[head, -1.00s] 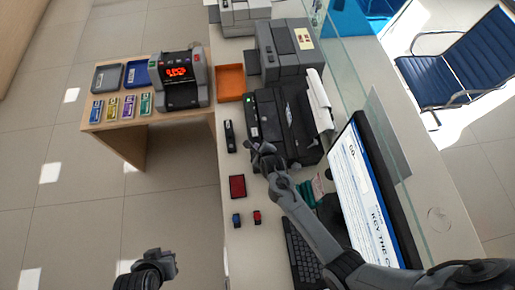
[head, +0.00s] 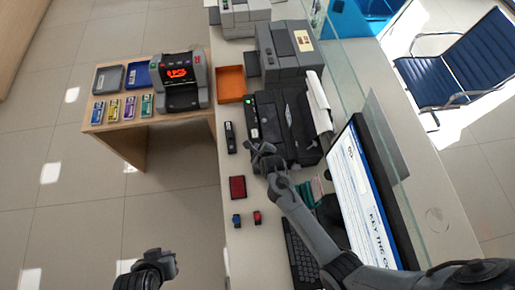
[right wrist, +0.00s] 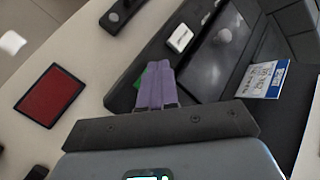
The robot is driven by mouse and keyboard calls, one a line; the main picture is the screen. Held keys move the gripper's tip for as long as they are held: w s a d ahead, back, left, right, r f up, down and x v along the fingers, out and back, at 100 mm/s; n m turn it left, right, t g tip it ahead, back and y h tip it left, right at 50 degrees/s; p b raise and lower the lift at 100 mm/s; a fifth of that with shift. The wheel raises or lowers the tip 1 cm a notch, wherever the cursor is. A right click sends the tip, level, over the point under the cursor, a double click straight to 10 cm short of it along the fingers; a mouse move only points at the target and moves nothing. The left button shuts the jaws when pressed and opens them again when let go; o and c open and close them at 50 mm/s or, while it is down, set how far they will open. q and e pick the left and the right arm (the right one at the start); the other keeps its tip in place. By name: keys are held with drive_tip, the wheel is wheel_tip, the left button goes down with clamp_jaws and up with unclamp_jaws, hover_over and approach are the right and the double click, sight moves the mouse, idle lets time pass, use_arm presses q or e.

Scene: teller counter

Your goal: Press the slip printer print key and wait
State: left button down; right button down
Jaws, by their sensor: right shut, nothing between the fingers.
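The slip printer (head: 285,125) is the black machine on the counter, with a paper sheet at its right side. A green key (head: 253,133) shows on its near left edge. My right gripper (head: 259,146) is at that edge, close to the green key. In the right wrist view its purple fingers (right wrist: 156,85) are shut and empty, and they partly cover the green key (right wrist: 139,79). I cannot tell whether they touch it. A white key (right wrist: 180,38) shows beyond the fingertips. My left gripper (head: 163,262) is low at the left, away from the counter; its jaws are unclear.
A red pad (head: 237,187), two small stamps (head: 247,218) and a black stapler-like object (head: 230,137) lie left of the printer. A monitor (head: 365,190) and keyboard (head: 301,255) are at the right. An orange tray (head: 230,84) and a grey machine (head: 286,52) stand behind.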

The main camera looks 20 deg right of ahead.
drive_tip(key=shift+r, duration=0.15)
wheel_tip(320, 180, up, 5)
drive_tip(key=p, duration=0.4)
drive_tip(key=shift+p, duration=0.35)
idle(0.4)
